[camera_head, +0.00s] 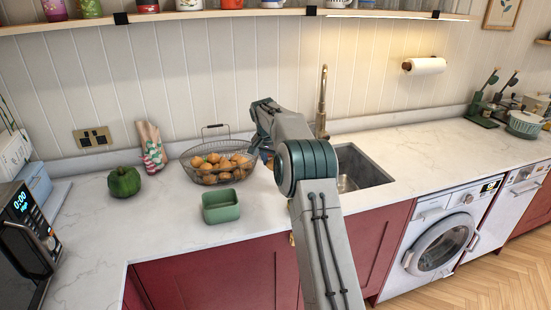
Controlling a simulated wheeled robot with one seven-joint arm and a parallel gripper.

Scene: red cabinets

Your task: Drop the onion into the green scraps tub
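The green scraps tub (221,206) stands upright on the counter, in front of the wire basket (187,168); no contents show inside it. The basket holds several round golden-brown onions (220,166). My gripper (257,147) points down at the basket's right side, behind and right of the tub. It is small and partly covered by my own arm, so I cannot tell whether its fingers are open or shut on anything. A brown patch (268,163) shows beside my arm at the basket's right end; I cannot tell whether it is an onion.
A green pepper (124,182) and a red-and-white patterned bag (151,148) stand left of the basket. A sink (362,168) with a brass tap (322,105) lies right of my arm. A dark appliance (28,235) is at the left edge. The counter around the tub is clear.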

